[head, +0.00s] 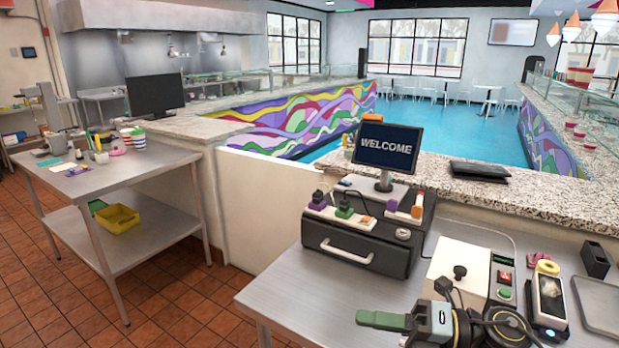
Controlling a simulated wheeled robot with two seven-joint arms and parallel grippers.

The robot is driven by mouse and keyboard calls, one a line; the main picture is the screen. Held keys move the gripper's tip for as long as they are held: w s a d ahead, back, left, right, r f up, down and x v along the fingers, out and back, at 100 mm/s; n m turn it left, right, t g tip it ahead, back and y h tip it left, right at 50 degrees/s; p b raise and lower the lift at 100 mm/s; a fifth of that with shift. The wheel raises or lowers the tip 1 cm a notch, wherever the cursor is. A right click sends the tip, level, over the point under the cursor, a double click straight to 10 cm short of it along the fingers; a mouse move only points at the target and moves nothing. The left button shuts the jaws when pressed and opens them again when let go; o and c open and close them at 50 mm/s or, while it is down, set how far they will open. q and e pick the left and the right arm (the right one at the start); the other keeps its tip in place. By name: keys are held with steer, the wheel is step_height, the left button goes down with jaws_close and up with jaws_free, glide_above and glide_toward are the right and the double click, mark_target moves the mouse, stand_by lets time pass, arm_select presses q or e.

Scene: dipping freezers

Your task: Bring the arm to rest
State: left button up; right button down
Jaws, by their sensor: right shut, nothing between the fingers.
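My right gripper (372,319) shows at the bottom edge, right of centre, in front of the steel table. Its green fingers point left and are shut with nothing between them. Part of my right arm, with dark joints and cables, shows to the right of it along the bottom edge. The lower part of the arm is cut off by the picture's edge. My left gripper is not in view.
The steel table (290,290) holds a black cash drawer (360,245), a welcome screen (388,147), a white box with a black knob (455,285) and a card terminal (548,298). The table's left front is bare. A granite counter (530,192) runs behind.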

step_height(320, 180, up, 2)
steer(key=w+d+m+t+h, duration=0.3)
steer(key=m+t+h, duration=0.3)
steer(key=m+t, duration=0.9)
steer(key=s+d+f+m+g+h, duration=0.2)
steer(key=d+f+m+h, duration=0.4)
steer(key=m+h, duration=0.45)
steer(key=s+d+f+m+g, duration=0.1)
steer(key=s+f+m+g, duration=0.55)
steer(key=s, duration=0.55)
steer(key=s+d+f+m+g, duration=0.2)
steer(key=s+f+m+g, duration=0.2)
steer(key=s+f+g, duration=0.6)
step_height(320, 180, down, 23)
steer(key=s+t, duration=0.2)
steer(key=s, duration=0.1)
steer(key=s+d+f+g+h+b, duration=0.1)
steer(key=s+d+f, duration=0.1)
steer(key=s+f, duration=1.4)
steer(key=shift+s+d+f, duration=0.3)
steer(key=shift+s+d, duration=0.05)
